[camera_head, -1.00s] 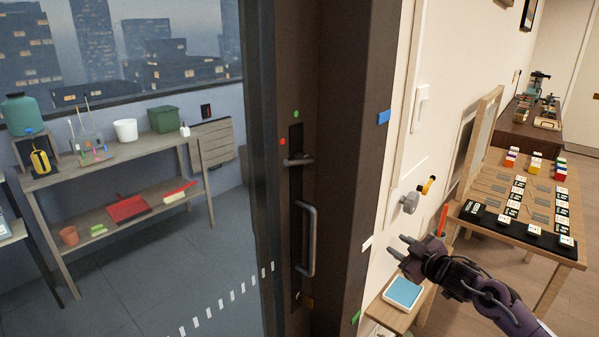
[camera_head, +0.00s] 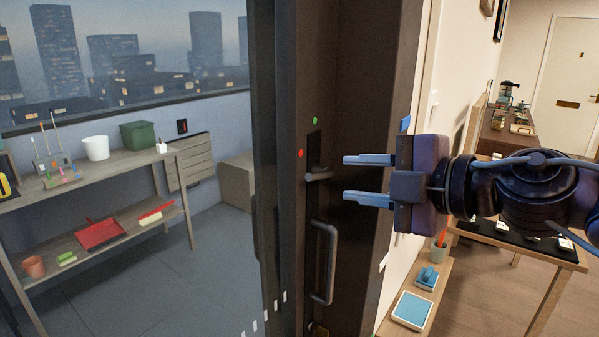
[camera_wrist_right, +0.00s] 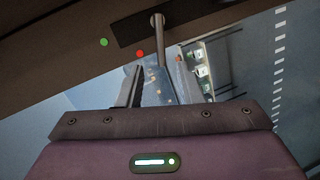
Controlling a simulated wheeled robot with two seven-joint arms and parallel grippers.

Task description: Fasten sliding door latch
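The sliding door's dark frame (camera_head: 365,60) stands in the middle of the head view. The latch lever (camera_head: 318,174) sticks out from a narrow plate in it, beside a green dot (camera_head: 315,121) above and a red dot (camera_head: 300,153) to the left. My right gripper (camera_head: 346,178) is open and empty, its two bluish fingers pointing left at the lever, with a small gap in the picture. In the right wrist view the lever (camera_wrist_right: 158,35) reaches down toward the fingers (camera_wrist_right: 146,80); contact cannot be told. My left gripper is not in view.
The long door pull (camera_head: 332,262) sits below the latch. At right, a small shelf holds a blue-topped tray (camera_head: 412,309) and a cup (camera_head: 439,249). Beyond the glass stands a wooden shelf unit (camera_head: 120,185). A wooden table (camera_head: 545,255) lies behind my right arm.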

